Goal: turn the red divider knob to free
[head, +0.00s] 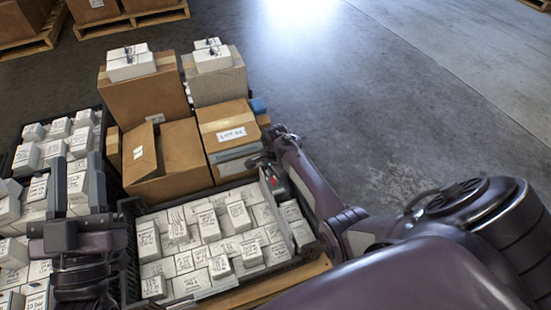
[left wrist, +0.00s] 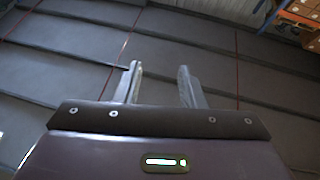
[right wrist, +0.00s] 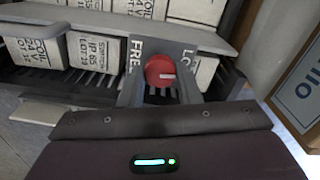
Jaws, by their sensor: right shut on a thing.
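The red divider knob (right wrist: 160,70) sits on a grey plate (right wrist: 190,48) marked FREE on the left and "LO…" on the right, the rest of that word being hidden. The knob's white mark lies roughly level, toward the right side. My right gripper (right wrist: 160,88) is shut on the knob, one finger at each side. In the head view the right gripper (head: 270,172) is at the right wall of the near crate, with a bit of red beside it. My left gripper (head: 77,182) is open and empty, pointing up above the left crates; its spread fingers show in the left wrist view (left wrist: 160,88).
The near black crate (head: 225,287) holds several white labelled boxes, some beyond a divider at its right. Brown cartons (head: 180,150) stand behind it. Another black crate (head: 54,118) of white boxes is at left. Open floor (head: 400,110) lies to the right.

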